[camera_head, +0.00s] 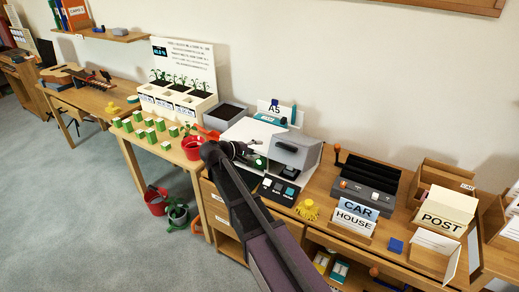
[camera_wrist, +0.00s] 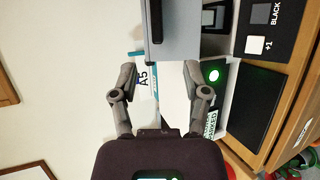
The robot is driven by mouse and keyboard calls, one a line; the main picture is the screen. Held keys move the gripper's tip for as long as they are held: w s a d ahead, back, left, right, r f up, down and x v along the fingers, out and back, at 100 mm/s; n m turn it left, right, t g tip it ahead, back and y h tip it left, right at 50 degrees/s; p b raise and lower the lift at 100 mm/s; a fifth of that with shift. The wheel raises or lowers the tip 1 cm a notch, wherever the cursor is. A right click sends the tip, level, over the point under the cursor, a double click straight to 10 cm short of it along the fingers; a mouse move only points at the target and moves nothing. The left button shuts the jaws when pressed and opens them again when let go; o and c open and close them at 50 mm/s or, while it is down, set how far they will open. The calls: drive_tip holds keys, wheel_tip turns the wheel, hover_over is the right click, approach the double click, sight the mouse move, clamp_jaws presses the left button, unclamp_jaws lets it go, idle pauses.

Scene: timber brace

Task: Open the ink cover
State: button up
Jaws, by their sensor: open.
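The printer (camera_head: 240,130) is a white machine on the wooden bench, with a grey box-shaped cover (camera_head: 298,156) at its right side. A dark handle (camera_head: 287,147) sits on the cover. My gripper (camera_head: 243,152) is just left of the cover, over the printer's front. In the wrist view the grey cover (camera_wrist: 178,30) lies ahead of my open, empty fingers (camera_wrist: 157,72), with the dark handle (camera_wrist: 154,18) at its left edge. The fingers look apart from the handle. My arm hides part of the printer's front.
A button panel (camera_head: 278,190) marked BLACK and +1 is in front of the printer. A red pot (camera_head: 192,147) stands to the left and a yellow object (camera_head: 307,210) to the right front. A dark grey device (camera_head: 366,180) stands farther right.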

drive_tip(key=shift+v, duration=0.75)
drive_tip(key=shift+s+d, duration=0.1)
drive_tip(key=shift+d, duration=0.05)
drive_tip(key=c, duration=0.6)
drive_tip(key=shift+s+d+f, duration=0.15)
drive_tip(key=shift+d+f, duration=0.05)
drive_tip(key=shift+d, duration=0.05)
clamp_jaws()
drive_tip(key=s+d+f+m+g+y, duration=0.4)
drive_tip(key=s+d+f, duration=0.3)
drive_tip(key=s+d, duration=0.2)
drive_tip(key=s+d+f+m+g+y, duration=0.1)
drive_tip(key=s+f+m+y, duration=0.1)
drive_tip(key=s+y, duration=0.2)
drive_tip(key=s+d+f+m+g+y, duration=0.1)
drive_tip(key=s+y, duration=0.3)
drive_tip(key=s, duration=0.5)
drive_tip(key=shift+s+d+f+m+g, duration=0.2)
drive_tip(key=shift+s+f+m+g, duration=0.25)
drive_tip(key=shift+f, duration=0.3)
drive_tip(key=shift+w, duration=0.15)
